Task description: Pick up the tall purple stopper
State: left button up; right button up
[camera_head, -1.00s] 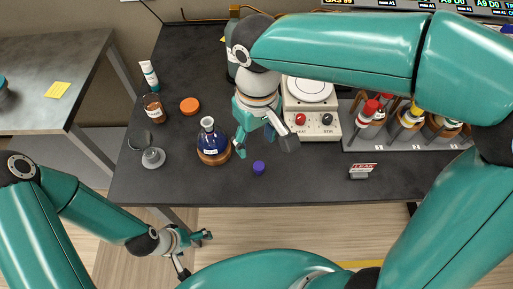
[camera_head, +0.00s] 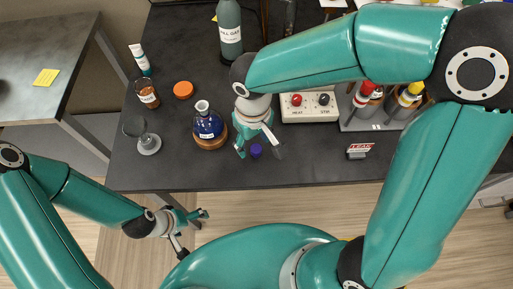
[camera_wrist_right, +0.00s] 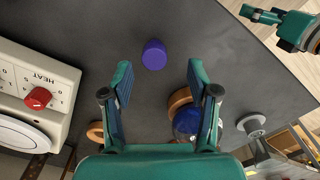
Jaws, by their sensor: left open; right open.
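The purple stopper (camera_head: 256,150) stands on the dark bench near its front edge, right of the round flask. It also shows in the right wrist view (camera_wrist_right: 154,55), ahead of the fingertips and between their lines. My right gripper (camera_head: 255,150) is open and empty, its fingers pointing down around the stopper in the head view. In the right wrist view the open fingers (camera_wrist_right: 160,75) show a gap with the stopper beyond, apparently untouched. My left gripper (camera_head: 192,230) is open and empty, off the bench's front edge over the floor.
A blue flask (camera_head: 208,125) sits on a cork ring close left of my right gripper. An orange lid (camera_head: 183,90), brown jar (camera_head: 147,95) and glass funnel (camera_head: 148,143) stand left.

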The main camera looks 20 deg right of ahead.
aim_at(256, 147)
jog(key=f, duration=0.3)
jog(key=shift+w+d+f+p, duration=0.1)
jog(key=shift+d+f+p, duration=0.2)
jog(key=shift+d+p, duration=0.05)
jog(key=shift+f, duration=0.65)
jog(key=c, duration=0.9)
